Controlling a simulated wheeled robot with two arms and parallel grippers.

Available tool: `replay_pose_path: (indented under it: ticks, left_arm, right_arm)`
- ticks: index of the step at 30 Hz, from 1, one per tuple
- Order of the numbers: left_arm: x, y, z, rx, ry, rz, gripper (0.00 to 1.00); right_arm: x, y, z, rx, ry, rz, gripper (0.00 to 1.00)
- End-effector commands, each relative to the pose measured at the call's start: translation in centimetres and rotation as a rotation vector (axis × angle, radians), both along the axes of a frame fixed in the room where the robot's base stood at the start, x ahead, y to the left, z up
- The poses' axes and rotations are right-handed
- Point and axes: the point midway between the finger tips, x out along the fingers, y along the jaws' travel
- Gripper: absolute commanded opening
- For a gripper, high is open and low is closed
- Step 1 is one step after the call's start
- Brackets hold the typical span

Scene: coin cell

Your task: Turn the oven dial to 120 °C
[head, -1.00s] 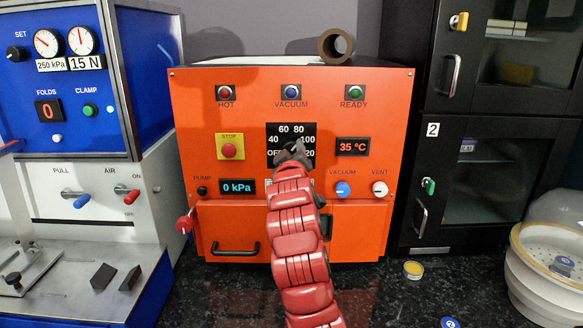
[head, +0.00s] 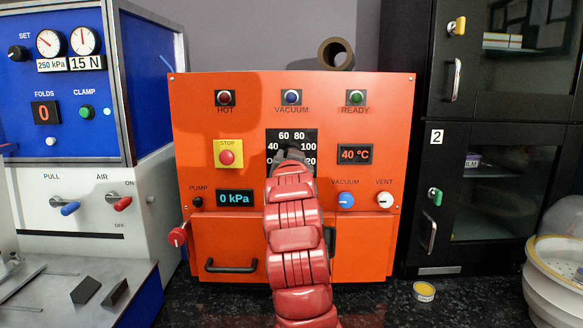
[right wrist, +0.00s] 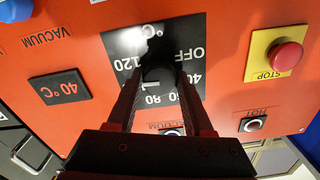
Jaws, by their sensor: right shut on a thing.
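The orange oven (head: 225,115) stands ahead with a black dial plate (head: 271,138) marked OFF, 40, 60, 80, 100 and 120. The black dial (right wrist: 160,77) sits in the middle of that plate in the right wrist view, which is upside down. My right gripper (head: 290,156) is shut on the dial, one finger on each side. It hides most of the dial in the head view, and I cannot tell which mark the dial points to. The temperature display (head: 355,154) reads 40 °C. My left gripper is not in view.
A blue-and-white machine (head: 90,130) stands left, black cabinets (head: 440,120) right. A brown roll (head: 336,54) rests on top of the oven.

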Motion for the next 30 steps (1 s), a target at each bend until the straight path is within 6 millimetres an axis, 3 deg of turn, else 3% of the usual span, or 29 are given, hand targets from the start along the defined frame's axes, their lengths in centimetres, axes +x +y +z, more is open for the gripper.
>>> replay_pose_path:
  ticks: [12,30]
  left_arm:
    - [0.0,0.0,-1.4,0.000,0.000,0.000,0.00]
    - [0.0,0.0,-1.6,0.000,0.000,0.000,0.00]
  right_arm:
    - [0.1,0.0,-0.3,0.270,0.003,0.000,0.00]
    - [0.1,0.1,-0.2,0.351,0.004,0.000,0.00]
